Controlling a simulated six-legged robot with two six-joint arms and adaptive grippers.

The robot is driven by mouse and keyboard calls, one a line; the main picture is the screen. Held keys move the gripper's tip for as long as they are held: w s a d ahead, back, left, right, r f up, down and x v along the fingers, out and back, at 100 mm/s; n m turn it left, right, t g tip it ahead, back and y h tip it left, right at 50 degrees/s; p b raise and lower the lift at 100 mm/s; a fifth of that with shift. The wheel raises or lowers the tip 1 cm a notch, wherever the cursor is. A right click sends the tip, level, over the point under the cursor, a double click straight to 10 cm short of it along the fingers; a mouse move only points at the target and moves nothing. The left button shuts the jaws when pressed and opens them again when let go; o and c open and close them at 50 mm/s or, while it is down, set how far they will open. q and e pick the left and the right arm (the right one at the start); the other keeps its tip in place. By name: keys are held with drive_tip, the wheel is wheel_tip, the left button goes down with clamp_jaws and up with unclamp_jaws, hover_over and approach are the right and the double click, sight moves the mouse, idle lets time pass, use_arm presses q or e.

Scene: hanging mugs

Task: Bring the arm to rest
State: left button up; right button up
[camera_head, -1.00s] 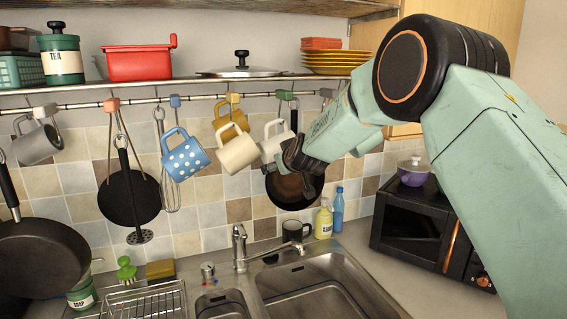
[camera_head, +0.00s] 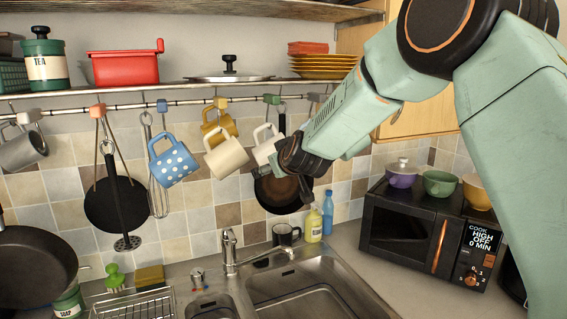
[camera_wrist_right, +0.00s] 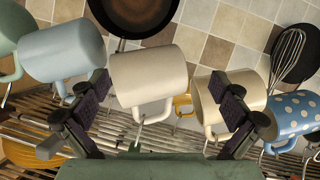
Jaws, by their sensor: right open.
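My right arm comes in from the right in the head view. Its dark gripper (camera_head: 303,160) is open and empty, just right of the white mug (camera_head: 265,148). In the right wrist view the open fingers (camera_wrist_right: 160,84) spread on both sides of the white mug (camera_wrist_right: 150,75), which hangs from a hook. The fingers do not close on it; the exact gap is unclear. A cream mug (camera_head: 226,157), a yellow mug (camera_head: 218,126), a blue dotted mug (camera_head: 174,162) and a grey mug (camera_head: 22,150) hang from the rail. My left gripper is out of view.
A light blue mug (camera_wrist_right: 65,45) hangs beside the fingers. A dark pan (camera_head: 278,192) hangs behind the gripper. Below are the sink (camera_head: 310,285), a dark mug (camera_head: 286,235) and bottles. A microwave (camera_head: 400,235) with bowls on top stands right. A shelf (camera_head: 190,84) runs above.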

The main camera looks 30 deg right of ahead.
drive_tip(key=shift+v, duration=2.9)
drive_tip(key=x, duration=0.7)
drive_tip(key=shift+w, duration=0.3)
drive_tip(key=shift+f, duration=0.1)
